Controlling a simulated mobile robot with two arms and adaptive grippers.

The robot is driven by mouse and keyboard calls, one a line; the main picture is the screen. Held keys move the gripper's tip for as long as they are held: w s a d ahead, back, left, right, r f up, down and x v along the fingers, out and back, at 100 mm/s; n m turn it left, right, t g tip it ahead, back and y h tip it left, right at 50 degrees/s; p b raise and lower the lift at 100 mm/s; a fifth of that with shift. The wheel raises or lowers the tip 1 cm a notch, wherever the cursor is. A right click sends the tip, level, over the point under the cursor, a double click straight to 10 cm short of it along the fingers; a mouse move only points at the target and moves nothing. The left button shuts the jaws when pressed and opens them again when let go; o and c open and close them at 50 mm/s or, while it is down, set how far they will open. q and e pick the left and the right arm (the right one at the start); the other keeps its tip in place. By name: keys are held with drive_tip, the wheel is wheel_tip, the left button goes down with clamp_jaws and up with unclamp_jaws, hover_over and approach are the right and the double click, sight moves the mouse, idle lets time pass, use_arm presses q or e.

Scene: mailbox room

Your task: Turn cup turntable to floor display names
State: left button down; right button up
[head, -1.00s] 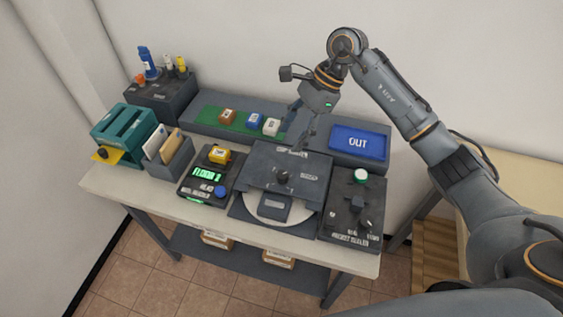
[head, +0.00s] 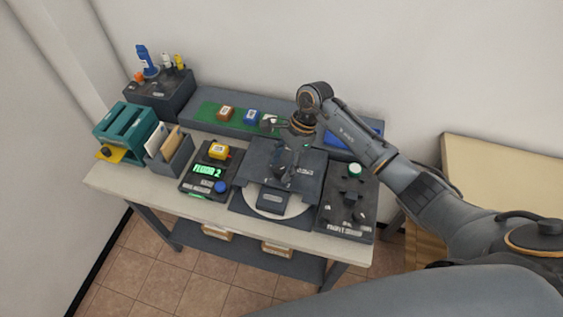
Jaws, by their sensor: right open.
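The turntable is a white disc (head: 262,208) under a dark square housing (head: 308,178) in the middle of the table, with a dark block (head: 271,200) at its front. The floor display (head: 207,171) glows green on a dark box to its left and appears to read "FLOOR 2". A yellow block (head: 219,151) and a blue button (head: 221,187) are on that box. My right gripper (head: 284,172) is open, pointing down over the middle of the housing at its dark knob, which it mostly hides. I cannot tell whether it touches the knob. My left gripper is out of view.
A dark control box (head: 347,215) with a green-white button (head: 355,170) stands right of the turntable. Envelope holder (head: 170,155), teal rack (head: 125,128) and stamp stand (head: 160,93) fill the left. A raised back shelf (head: 205,100) holds small blocks and a blue tray (head: 330,141), partly hidden.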

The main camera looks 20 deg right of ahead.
drive_tip(key=shift+a+f, duration=0.1)
drive_tip(key=shift+f, duration=0.15)
clamp_jaws()
drive_tip(key=shift+s, duration=0.1)
